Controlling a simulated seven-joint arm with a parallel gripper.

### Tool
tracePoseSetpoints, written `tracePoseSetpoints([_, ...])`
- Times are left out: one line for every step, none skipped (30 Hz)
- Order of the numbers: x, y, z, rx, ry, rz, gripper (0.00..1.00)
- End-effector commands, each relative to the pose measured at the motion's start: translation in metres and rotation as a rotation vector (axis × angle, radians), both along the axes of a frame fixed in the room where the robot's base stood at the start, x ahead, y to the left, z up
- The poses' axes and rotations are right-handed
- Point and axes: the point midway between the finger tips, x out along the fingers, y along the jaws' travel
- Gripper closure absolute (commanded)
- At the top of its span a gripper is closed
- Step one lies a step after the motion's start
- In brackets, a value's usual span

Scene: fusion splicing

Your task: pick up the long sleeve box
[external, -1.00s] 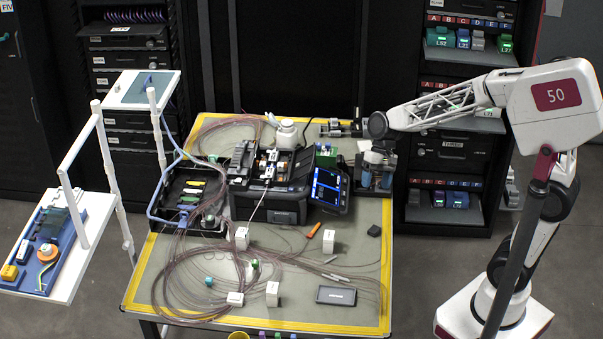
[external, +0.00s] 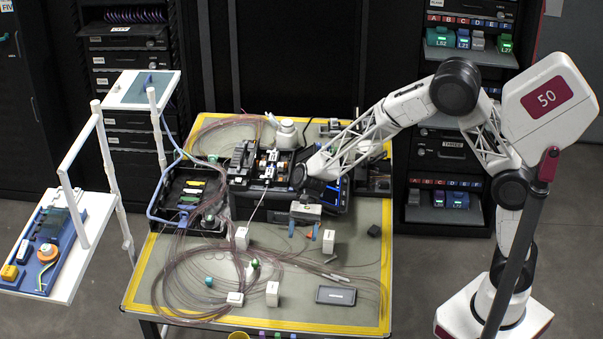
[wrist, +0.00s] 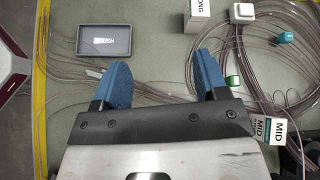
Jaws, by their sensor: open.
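A box labelled "MID" (wrist: 268,130) stands at the right of the wrist view. A dark tray (external: 336,295) lies right of the long box. Another white box (external: 328,241) stands close beside my gripper. Loose coiled fibres (external: 190,290) cover much of the front.

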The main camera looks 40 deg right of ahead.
Motion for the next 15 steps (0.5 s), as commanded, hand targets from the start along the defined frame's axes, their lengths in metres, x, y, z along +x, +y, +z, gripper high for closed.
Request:
tracePoseSetpoints([0.001,0.014,-0.011,0.003,0.031,-0.005,0.33])
tracePoseSetpoints([0.001,0.021,-0.017,0.004,0.048,-0.009,0.33])
tracePoseSetpoints([0.001,0.031,-0.024,0.007,0.071,-0.017,0.33])
tracePoseSetpoints([0.002,0.038,-0.03,0.008,0.088,-0.023,0.33])
tracePoseSetpoints([0.002,0.046,-0.036,0.009,0.105,-0.029,0.33])
tracePoseSetpoints([0.001,0.055,-0.044,0.01,0.128,-0.034,0.33])
tracePoseSetpoints([0.001,0.062,-0.049,0.012,0.145,-0.04,0.33])
tracePoseSetpoints([0.001,0.068,-0.054,0.013,0.16,-0.044,0.33])
tracePoseSetpoints([0.0,0.076,-0.061,0.014,0.181,-0.05,0.33])
tracePoseSetpoints([0.0,0.082,-0.066,0.015,0.194,-0.055,0.33])
tracePoseSetpoints([0.0,0.087,-0.07,0.016,0.205,-0.058,0.33])
tracePoseSetpoints([-0.001,0.094,-0.075,0.016,0.22,-0.064,0.33])
tracePoseSetpoints([-0.001,0.097,-0.079,0.016,0.23,-0.067,0.33])
tracePoseSetpoints([-0.001,0.101,-0.082,0.017,0.24,-0.07,0.33])
tracePoseSetpoints([-0.002,0.105,-0.085,0.017,0.25,-0.074,0.33])
